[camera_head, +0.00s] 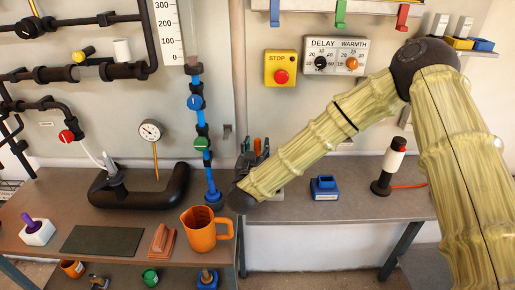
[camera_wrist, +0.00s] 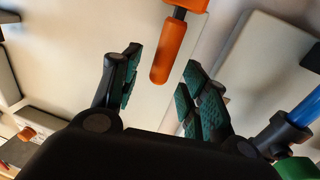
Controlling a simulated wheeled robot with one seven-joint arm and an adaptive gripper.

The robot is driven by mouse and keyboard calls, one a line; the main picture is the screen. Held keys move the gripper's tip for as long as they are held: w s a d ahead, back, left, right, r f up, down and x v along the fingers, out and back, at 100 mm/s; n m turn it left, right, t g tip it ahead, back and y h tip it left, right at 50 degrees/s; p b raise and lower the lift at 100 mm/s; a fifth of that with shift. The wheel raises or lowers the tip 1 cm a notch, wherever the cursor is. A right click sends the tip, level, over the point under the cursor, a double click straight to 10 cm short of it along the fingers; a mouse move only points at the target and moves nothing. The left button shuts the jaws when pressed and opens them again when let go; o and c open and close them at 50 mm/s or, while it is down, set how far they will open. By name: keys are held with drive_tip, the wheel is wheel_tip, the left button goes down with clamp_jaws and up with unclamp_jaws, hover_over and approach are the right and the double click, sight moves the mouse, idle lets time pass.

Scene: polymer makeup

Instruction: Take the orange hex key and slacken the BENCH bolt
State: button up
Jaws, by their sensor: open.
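My gripper (camera_head: 258,150) is at the back of the bench near the wall, partly hidden behind my forearm. In the wrist view my gripper (camera_wrist: 162,60) is open, with teal pads on its two fingers. An orange handle (camera_wrist: 168,52) with a dark section above it shows between the fingers, apparently not clamped; it looks like the hex key. In the head view a bit of orange (camera_head: 257,146) shows between the finger pads. A blue block (camera_head: 324,190) with a white label sits on the right bench; the label is unreadable, so I cannot tell which bolt is the BENCH one.
An orange mug (camera_head: 205,236) stands at the left bench's front edge. A blue vertical pipe (camera_head: 197,110) with valves is left of my gripper. A black-and-white cylinder (camera_head: 390,165) stands on the right. A purple-topped white block (camera_head: 38,231) is far left.

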drive_tip(key=shift+w+d, duration=0.2)
drive_tip(key=shift+w, duration=1.15)
clamp_jaws()
drive_tip(key=shift+r, duration=0.15)
drive_tip(key=shift+r, duration=0.55)
wheel_tip(320, 180, up, 6)
drive_tip(key=shift+f+b, duration=0.1)
drive_tip(key=shift+b, duration=0.7)
drive_tip(key=s+a+b, duration=0.2)
drive_tip(key=s+b, duration=0.2)
drive_tip(key=s, duration=1.3)
drive_tip(key=shift+s+a, duration=0.4)
